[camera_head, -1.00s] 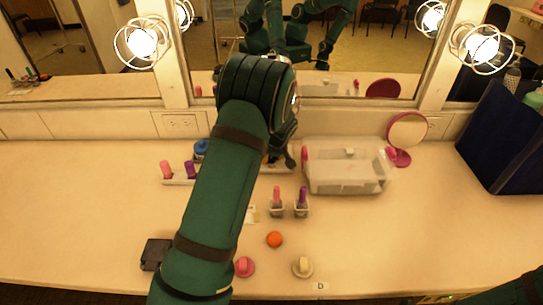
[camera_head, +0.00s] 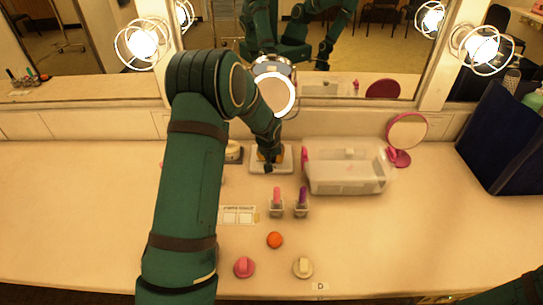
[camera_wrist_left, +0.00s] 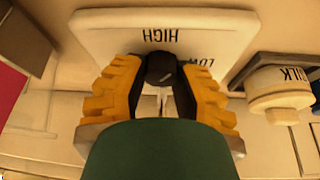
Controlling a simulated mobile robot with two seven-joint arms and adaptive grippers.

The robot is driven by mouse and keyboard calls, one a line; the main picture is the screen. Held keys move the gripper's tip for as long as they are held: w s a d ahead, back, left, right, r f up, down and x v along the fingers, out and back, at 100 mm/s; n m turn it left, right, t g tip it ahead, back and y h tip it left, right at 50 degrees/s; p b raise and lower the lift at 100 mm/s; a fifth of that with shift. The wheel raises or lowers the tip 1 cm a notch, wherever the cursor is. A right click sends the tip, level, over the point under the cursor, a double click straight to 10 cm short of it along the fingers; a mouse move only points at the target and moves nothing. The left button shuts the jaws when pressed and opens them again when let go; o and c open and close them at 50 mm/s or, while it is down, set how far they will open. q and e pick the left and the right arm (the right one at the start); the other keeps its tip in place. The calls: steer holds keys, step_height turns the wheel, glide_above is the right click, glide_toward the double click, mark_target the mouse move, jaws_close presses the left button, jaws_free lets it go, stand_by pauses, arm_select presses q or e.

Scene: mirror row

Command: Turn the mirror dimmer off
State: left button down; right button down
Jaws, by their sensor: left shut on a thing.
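The mirror dimmer is a pale plate (camera_head: 286,167) at the back of the counter, below the mirror, left of the clear bin. In the left wrist view its plate (camera_wrist_left: 105,45) fills the top, with HIGH and part of LOW printed upside down. Its dark round knob (camera_wrist_left: 160,68) sits between the orange-padded fingers of my left gripper (camera_wrist_left: 162,85). The left gripper (camera_head: 269,160) is shut on the knob. My green arm hides part of the plate, and other markings cannot be read. My right gripper is out of view.
A clear bin (camera_head: 345,176) and a pink round mirror (camera_head: 406,131) stand to the right. A jar (camera_head: 233,152) is close on the left.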

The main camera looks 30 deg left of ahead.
arm_select(q)
steer(key=m+h+p, duration=0.1)
steer(key=m+h, duration=0.1)
steer(key=m, duration=0.3)
steer(key=shift+a+m+p, duration=0.1)
steer(key=shift+m+p, duration=0.2)
steer(key=shift+p, duration=0.05)
steer(key=m+h+p, duration=0.1)
steer(key=m, duration=0.3)
steer(key=shift+m+h, duration=0.4)
steer(key=shift+p, duration=0.3)
steer(key=shift+f+g, duration=0.1)
steer(key=shift+g, duration=0.2)
steer(key=c, duration=0.6)
jaws_free()
steer(key=shift+c, duration=0.2)
steer(key=shift+r, duration=0.25)
steer(key=s+a, duration=0.2)
steer(key=s, duration=0.1)
steer(key=s+a, duration=0.2)
steer(key=s, duration=0.2)
steer(key=s+a, duration=0.2)
steer(key=s, duration=0.1)
steer(key=shift+s+a+r, duration=0.25)
steer(key=shift+r, duration=0.1)
